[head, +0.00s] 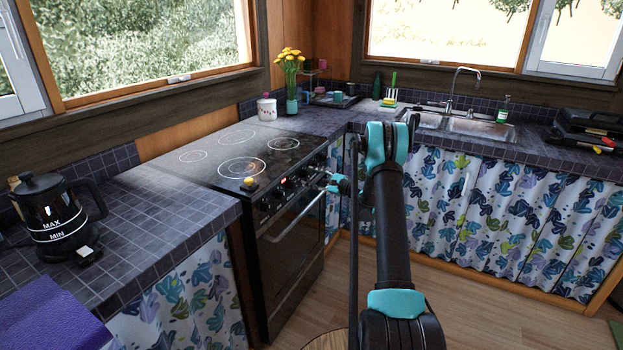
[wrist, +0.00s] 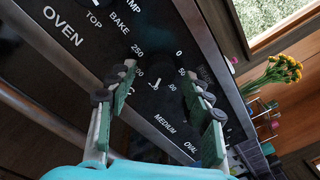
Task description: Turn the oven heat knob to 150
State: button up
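The black oven (head: 290,265) stands at the middle left in the head view, its knobs along the front panel. In the wrist view the panel (wrist: 105,62) is tilted, with "OVEN", "TOP", "BAKE" and a dial reading 0, 50 and 250; other numbers are partly hidden. The dark heat knob (wrist: 158,72) sits in the middle of this dial. My gripper (wrist: 158,74) is open, one finger on each side of the knob, with gaps visible. The pointer's setting is too dark to tell. In the head view my gripper (head: 338,184) is at the panel's right end.
A bar handle (head: 295,218) runs across the oven door below the panel. A kettle (head: 54,215) stands on the left counter; a vase of yellow flowers (head: 291,85) is behind the stove. The wooden floor ahead is clear.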

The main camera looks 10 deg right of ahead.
jog(key=v, duration=1.2)
jog(key=s+a+r+n+g+h, duration=0.35)
jog(key=s+a, duration=0.25)
jog(key=s, duration=0.4)
jog(key=s+a+r+n+g+h, duration=0.25)
jog(key=s+a+n, duration=0.3)
jog(key=s, duration=0.35)
jog(key=s+d+f+n+h, duration=0.1)
jog(key=s+d+n+h, duration=0.1)
jog(key=s, duration=0.7)
jog(key=s+d+f+n+h, duration=0.2)
jog(key=s+n+h, duration=0.1)
jog(key=s, duration=0.7)
jog(key=s+d+f+n+g+h, duration=0.1)
jog(key=s+d+f+n+h, duration=0.1)
jog(key=s, duration=0.8)
jog(key=shift+n+h, duration=0.6)
jog(key=shift+n, duration=0.1)
